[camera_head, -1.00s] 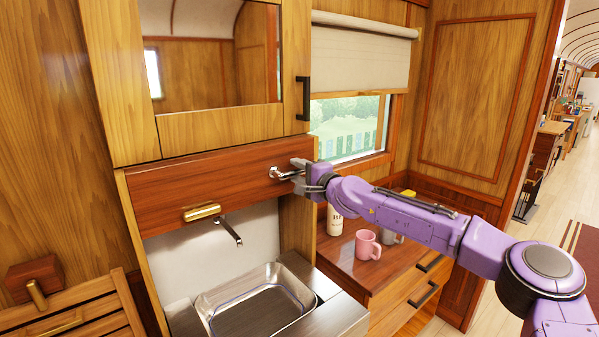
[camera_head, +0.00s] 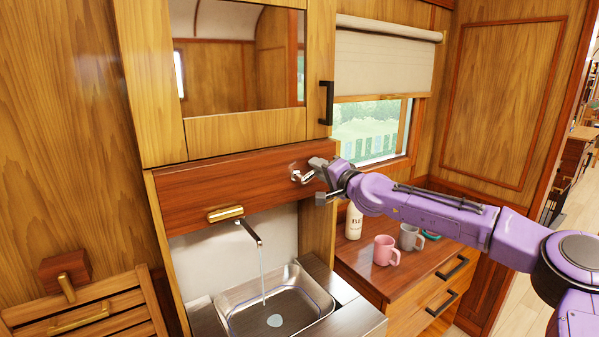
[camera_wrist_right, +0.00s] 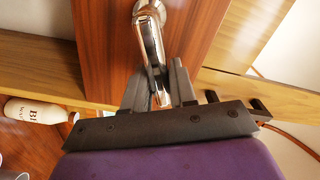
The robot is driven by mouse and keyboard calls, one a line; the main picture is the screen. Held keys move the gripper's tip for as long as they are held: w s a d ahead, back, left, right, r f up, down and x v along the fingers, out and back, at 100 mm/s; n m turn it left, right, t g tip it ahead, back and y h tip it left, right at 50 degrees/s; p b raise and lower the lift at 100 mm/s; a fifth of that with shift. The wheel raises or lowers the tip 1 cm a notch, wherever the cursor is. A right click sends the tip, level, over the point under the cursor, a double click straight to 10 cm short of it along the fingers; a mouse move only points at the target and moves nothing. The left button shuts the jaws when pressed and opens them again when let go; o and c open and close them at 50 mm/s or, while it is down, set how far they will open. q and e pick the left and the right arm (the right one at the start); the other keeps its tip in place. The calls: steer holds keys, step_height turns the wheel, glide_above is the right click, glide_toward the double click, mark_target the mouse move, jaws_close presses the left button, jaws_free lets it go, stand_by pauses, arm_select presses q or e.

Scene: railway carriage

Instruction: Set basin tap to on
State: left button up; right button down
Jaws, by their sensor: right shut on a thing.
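The basin tap's chrome lever (camera_head: 297,175) sticks out from the right part of the wooden panel above the basin. My right gripper (camera_head: 314,173) is shut on the lever; in the right wrist view the lever (camera_wrist_right: 150,42) runs down between the two fingers (camera_wrist_right: 160,92). The dark spout (camera_head: 250,232) comes out below the panel, and a thin stream of water (camera_head: 262,275) falls from it into the steel basin (camera_head: 232,300). Water shows on the basin floor. My left gripper is not in view.
A mirror cabinet (camera_head: 245,130) hangs above. On the counter at right stand a white bottle (camera_head: 354,221), a pink mug (camera_head: 386,250) and a grey mug (camera_head: 410,237). A slatted wooden piece (camera_head: 100,312) stands at lower left.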

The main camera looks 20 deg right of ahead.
steer(key=n, duration=0.1)
steer(key=r+n, duration=0.1)
steer(key=shift+a+n, duration=0.3)
steer(key=shift+n, duration=0.1)
steer(key=shift+s+a+r+n+b, duration=0.1)
steer(key=shift+a+r+n+b, duration=0.2)
steer(key=shift+n, duration=0.55)
steer(key=shift+s+a+r+n+b, duration=0.15)
steer(key=shift+a+r+n, duration=0.15)
steer(key=shift+n, duration=0.55)
steer(key=c, duration=1)
jaws_free()
steer(key=shift+w, duration=0.1)
steer(key=s+d+p, duration=0.2)
steer(key=s, duration=0.8)
steer(key=shift+s, duration=0.2)
